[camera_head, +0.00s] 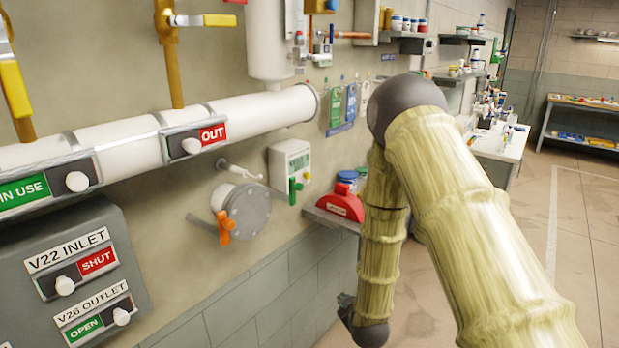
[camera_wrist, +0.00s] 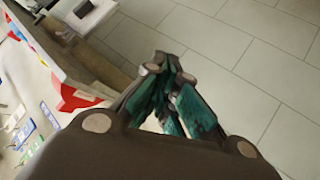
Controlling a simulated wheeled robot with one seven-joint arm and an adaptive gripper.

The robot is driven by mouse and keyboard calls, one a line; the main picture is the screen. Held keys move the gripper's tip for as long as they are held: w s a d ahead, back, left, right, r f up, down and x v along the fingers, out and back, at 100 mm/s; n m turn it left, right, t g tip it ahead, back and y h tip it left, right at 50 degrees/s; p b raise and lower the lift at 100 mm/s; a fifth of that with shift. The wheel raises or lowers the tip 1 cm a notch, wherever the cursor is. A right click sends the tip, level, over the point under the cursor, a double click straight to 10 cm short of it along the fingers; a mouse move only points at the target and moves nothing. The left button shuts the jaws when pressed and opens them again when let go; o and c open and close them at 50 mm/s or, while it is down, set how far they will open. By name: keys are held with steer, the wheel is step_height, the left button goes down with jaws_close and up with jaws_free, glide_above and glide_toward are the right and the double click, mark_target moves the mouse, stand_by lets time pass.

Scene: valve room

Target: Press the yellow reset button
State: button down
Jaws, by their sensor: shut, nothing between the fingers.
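A grey panel (camera_head: 130,235) at the lower left carries the V22 INLET sign (camera_head: 68,250), with SHUT showing, and the V26 OUTLET sign (camera_head: 92,310), with OPEN showing.
A white pipe (camera_head: 265,112) runs along the wall with yellow-handled valves. A round flange (camera_head: 248,210) with an orange handle and a white box (camera_head: 290,165) stick out. A red case (camera_head: 340,203) sits on a ledge near my arm. Open floor (camera_head: 580,230) lies right.

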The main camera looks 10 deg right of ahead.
mark_target(307, 176)
steer(key=w+d+r+n+t, duration=0.1)
steer(key=w+r+t, duration=0.1)
steer(key=w+r, duration=0.3)
steer(key=w+d+r+n+t+h, duration=0.1)
steer(key=w+r, duration=0.4)
steer(key=r, duration=0.8)
steer(key=w+d+r+n+t, duration=0.1)
steer(key=w+r+t, duration=0.3)
steer(key=r, duration=0.6)
steer(key=shift+w+d+h, duration=0.3)
steer(key=shift+w+d, duration=0.05)
steer(key=shift+w, duration=0.55)
steer(key=shift+w+a+r, duration=0.1)
steer(key=w+a, duration=0.5)
steer(key=w, duration=0.1)
steer(key=shift+w+a, duration=0.15)
steer(key=shift+w, duration=0.25)
steer(key=shift+w+a, duration=0.1)
steer(key=shift+w+a, duration=0.2)
